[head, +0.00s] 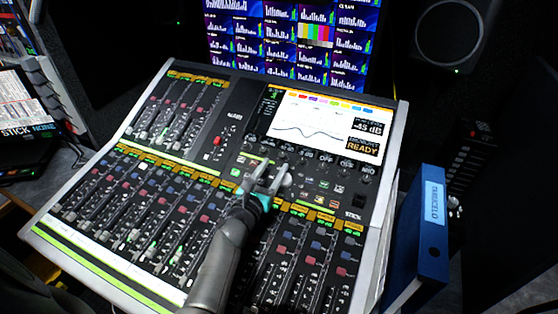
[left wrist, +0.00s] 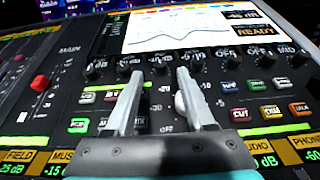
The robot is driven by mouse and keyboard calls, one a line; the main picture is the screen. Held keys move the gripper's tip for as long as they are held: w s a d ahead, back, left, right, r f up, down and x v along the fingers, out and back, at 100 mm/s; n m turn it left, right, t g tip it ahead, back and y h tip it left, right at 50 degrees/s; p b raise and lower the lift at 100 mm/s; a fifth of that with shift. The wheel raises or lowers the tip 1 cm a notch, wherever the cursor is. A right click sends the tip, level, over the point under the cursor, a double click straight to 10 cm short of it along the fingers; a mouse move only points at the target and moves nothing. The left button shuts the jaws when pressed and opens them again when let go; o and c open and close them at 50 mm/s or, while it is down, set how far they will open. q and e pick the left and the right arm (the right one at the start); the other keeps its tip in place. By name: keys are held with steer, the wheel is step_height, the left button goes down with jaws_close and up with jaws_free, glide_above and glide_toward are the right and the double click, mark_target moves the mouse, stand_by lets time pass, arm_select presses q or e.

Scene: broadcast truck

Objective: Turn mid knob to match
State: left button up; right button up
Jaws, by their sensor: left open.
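A row of dark knobs (left wrist: 227,60) runs under the mixing console's screen (head: 318,127). The end label at right seems to read MID, above the last knob (left wrist: 298,57), but the text is too small to be sure. My left gripper (head: 270,174) reaches over the console below this row; its two grey fingers are apart. In the left wrist view, the gripper (left wrist: 159,76) points at the middle of the row, with nothing visibly held. A pale round knob (left wrist: 180,102) shows beside the right finger, partly hidden by it. My right gripper is out of view.
Fader banks (head: 150,195) fill the left and front of the console. Small coloured buttons (left wrist: 270,111) lie right of the fingers. A blue binder (head: 420,225) stands at the console's right side. Monitors (head: 290,35) rise behind.

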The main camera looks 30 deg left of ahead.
mark_target(281, 156)
arm_select(q)
steer(key=shift+w+a+b, duration=0.1)
steer(key=shift+w+b, duration=0.25)
steer(key=shift+w, duration=1.75)
steer(key=shift+c, duration=0.3)
jaws_close()
